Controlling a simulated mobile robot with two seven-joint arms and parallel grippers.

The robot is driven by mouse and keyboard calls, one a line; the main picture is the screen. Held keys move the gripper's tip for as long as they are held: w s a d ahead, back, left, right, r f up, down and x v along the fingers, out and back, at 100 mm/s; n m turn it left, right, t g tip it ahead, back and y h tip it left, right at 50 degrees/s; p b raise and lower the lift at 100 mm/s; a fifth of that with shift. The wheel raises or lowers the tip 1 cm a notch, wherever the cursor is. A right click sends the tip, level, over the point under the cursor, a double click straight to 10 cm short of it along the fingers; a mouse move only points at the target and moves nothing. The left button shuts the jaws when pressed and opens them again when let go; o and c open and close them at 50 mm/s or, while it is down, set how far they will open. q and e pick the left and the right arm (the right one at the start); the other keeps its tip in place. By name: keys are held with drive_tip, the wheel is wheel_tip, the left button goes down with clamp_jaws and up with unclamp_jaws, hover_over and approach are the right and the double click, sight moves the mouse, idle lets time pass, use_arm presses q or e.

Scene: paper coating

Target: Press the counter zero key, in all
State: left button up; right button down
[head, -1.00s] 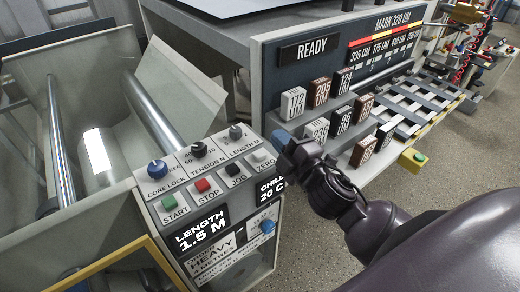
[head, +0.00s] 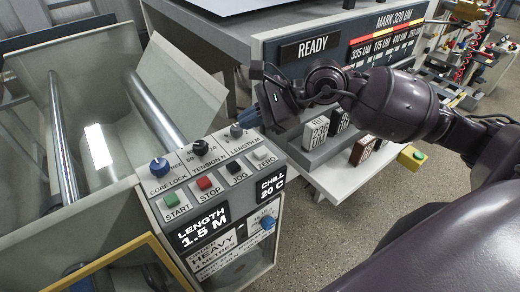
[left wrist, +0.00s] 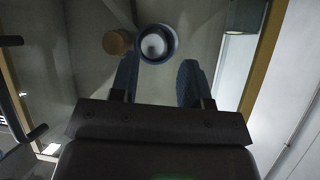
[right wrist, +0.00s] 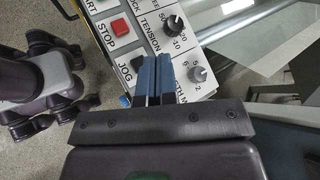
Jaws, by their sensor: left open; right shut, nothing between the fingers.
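The zero key (head: 263,153) is a pale key labelled ZERO, at the right end of the key row on the control panel (head: 222,190) in the head view. The length display (head: 204,227) reads 1.5 M. My right gripper (head: 249,116) is shut and empty, its blue fingertips above the panel's back right corner, beyond the zero key. In the right wrist view my right gripper (right wrist: 155,65) points at the panel beside the JOG key (right wrist: 137,64); the zero key is hidden there. My left gripper (left wrist: 157,78) is open and empty in the left wrist view.
The red STOP key (head: 204,183) and green START key (head: 171,200) share the row. Knobs, including LENGTH M (head: 236,131), stand behind it. Labelled blocks (head: 316,132) stand on a stepped rack to the right, partly behind my right arm. Rollers (head: 63,140) lie left.

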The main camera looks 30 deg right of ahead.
drive_tip(key=d+h, duration=0.1)
drive_tip(key=w+d+n, duration=0.1)
drive_tip(key=d+h, duration=0.1)
drive_tip(key=shift+w+d+r+h, duration=0.15)
drive_tip(key=shift+w+d+h, duration=0.05)
drive_tip(key=shift+w+h, duration=0.1)
drive_tip(key=b, duration=0.3)
hover_over(260, 153)
wheel_tip(260, 153, down, 8)
drive_tip(key=shift+s+r, duration=0.1)
drive_tip(key=shift+f+b, duration=0.5)
drive_tip(key=shift+f, duration=0.05)
drive_tip(key=shift+r, duration=0.1)
idle(0.4)
